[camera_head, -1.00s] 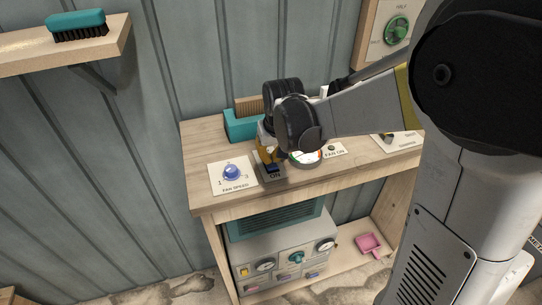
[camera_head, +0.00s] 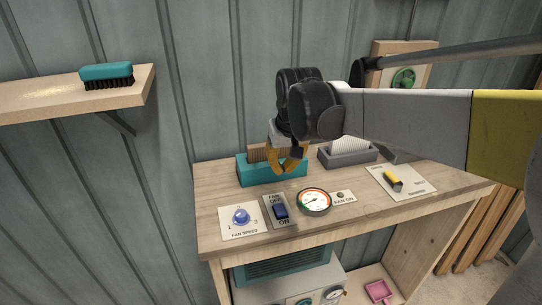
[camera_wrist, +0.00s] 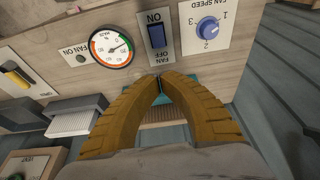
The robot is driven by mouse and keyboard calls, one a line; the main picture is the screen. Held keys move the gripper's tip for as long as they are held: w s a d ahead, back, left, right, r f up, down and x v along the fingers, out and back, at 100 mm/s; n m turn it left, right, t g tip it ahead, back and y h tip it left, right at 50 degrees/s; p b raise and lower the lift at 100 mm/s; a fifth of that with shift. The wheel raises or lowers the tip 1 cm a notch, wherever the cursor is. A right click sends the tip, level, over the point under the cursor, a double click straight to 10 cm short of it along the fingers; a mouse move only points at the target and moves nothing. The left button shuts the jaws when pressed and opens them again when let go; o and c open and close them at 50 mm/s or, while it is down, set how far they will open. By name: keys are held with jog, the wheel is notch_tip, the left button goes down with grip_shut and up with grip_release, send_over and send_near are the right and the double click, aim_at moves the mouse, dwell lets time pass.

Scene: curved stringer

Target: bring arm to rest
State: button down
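My gripper (camera_head: 289,168) has orange fingers and hangs over the teal box (camera_head: 262,174) at the back of the wooden bench (camera_head: 350,225). In the wrist view its two fingertips (camera_wrist: 159,77) meet with nothing seen between them, so it is shut and empty. The tips are behind and apart from the blue fan switch (camera_head: 281,212), which also shows in the wrist view (camera_wrist: 157,36). My arm reaches in from the right, raised above the bench. The fingers hide part of the teal box.
A blue fan speed knob (camera_head: 241,216), a round gauge (camera_head: 314,201) and a yellow-handled damper (camera_head: 393,182) are on the bench. A grey box (camera_head: 347,155) stands at the back. A shelf with a teal brush (camera_head: 107,76) is at left. A pink pan (camera_head: 378,291) lies below.

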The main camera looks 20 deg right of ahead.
jog(key=shift+r, duration=0.15)
jog(key=s+f+t+b, duration=0.1)
jog(key=s+f+b, duration=0.5)
jog(key=f+b, duration=0.4)
jog(key=s+f+t+b, duration=0.1)
jog(key=s+f+b, duration=0.6)
jog(key=f+b, duration=0.4)
jog(key=s+f+t+b, duration=0.1)
jog(key=s+f+b, duration=0.5)
jog(key=f+b, duration=0.4)
notch_tip(320, 180, down, 3)
jog(key=shift+s+a+f+t, duration=0.2)
jog(key=shift+s+t, duration=0.2)
